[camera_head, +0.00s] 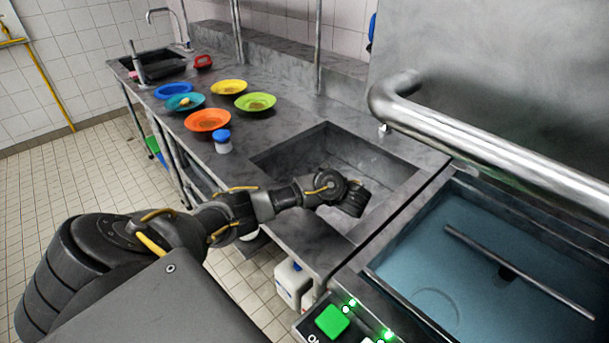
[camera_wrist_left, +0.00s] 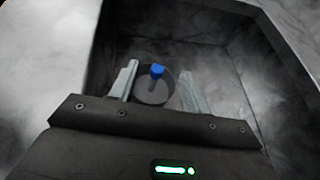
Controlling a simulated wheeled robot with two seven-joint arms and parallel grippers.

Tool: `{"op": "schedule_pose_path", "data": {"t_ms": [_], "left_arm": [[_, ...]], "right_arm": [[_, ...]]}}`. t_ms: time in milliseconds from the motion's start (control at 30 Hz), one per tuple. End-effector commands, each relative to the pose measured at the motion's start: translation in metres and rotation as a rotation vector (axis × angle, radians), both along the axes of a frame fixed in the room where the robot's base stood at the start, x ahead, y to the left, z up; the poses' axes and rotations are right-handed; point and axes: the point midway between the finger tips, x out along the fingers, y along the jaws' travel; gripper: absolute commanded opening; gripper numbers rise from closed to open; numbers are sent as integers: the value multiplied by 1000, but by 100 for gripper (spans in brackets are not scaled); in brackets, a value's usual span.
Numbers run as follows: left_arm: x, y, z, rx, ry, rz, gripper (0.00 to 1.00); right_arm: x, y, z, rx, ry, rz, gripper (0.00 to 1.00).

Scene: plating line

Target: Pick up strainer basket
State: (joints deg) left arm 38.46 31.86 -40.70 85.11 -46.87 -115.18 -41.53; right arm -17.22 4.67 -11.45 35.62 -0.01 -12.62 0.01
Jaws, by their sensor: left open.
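The strainer basket (camera_wrist_left: 151,94) is a round, dark grey piece with a blue knob on a short stem. It sits down in the sink basin in the left wrist view. My left gripper (camera_wrist_left: 159,70) is open, its two pale fingers spread to either side of the knob in that picture. Whether they are level with the knob or still above it is unclear. In the head view my left wrist (camera_head: 348,197) reaches over the sink (camera_head: 372,165); the fingers and the basket are hidden there. My right gripper is not in view.
The sink walls (camera_wrist_left: 270,75) surround my left gripper. On the counter to the left are a white jar with a blue lid (camera_head: 222,142), an orange plate (camera_head: 208,120) and several other coloured plates. A machine with a thick metal handle (camera_head: 480,145) and a blue-tinted basin stands at right.

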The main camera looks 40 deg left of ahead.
Motion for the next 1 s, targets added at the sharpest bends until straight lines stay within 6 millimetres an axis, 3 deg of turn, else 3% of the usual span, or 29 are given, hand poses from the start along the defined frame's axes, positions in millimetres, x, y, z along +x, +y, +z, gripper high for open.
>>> {"op": "schedule_pose_path", "data": {"t_ms": [33,200,333,633,1000], "left_arm": [[0,-1,-23,-2,3,-1,48],[1,0,-51,-1,1,-1,48],[7,15,-50,2,0,-3,48],[9,24,-55,1,0,-1,48],[20,62,-74,1,-1,-2,48]], "right_arm": [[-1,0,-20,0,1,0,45],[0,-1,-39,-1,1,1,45],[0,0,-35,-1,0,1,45],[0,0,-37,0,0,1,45],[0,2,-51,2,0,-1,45]]}}
